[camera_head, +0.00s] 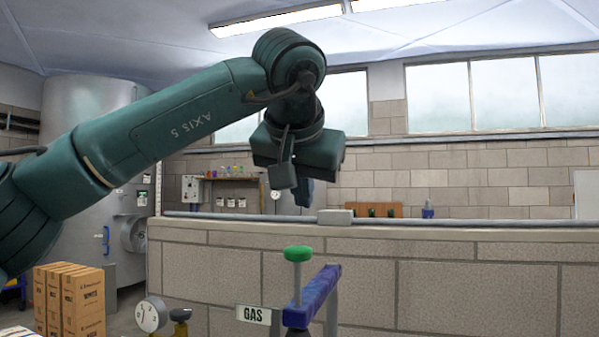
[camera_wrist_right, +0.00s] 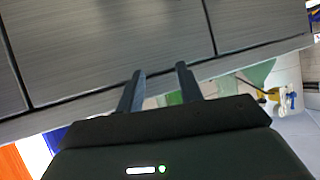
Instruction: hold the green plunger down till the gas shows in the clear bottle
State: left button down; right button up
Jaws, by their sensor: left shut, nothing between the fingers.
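The green plunger (camera_head: 298,254) is a round green knob on a pale green stem, standing upright on a blue-purple fitting (camera_head: 318,292) in front of the block wall. I cannot make out the clear bottle in either view.
A round dial gauge (camera_head: 151,315) is left of the sign. A low block wall (camera_head: 450,270) with a pipe (camera_head: 450,220) along its top runs behind the plunger. Stacked cardboard boxes (camera_head: 75,300) and a large steel tank (camera_head: 85,130) are at the left.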

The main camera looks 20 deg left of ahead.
pick_arm(q)
send_over(298, 252)
jog(key=f, duration=0.4)
jog(key=shift+d, duration=0.25)
jog(key=shift+a+f+b, duration=0.2)
jog(key=shift+f+b, duration=0.15)
jog(key=shift+f, duration=0.55)
pick_arm(e)
jog(key=shift+f, duration=0.1)
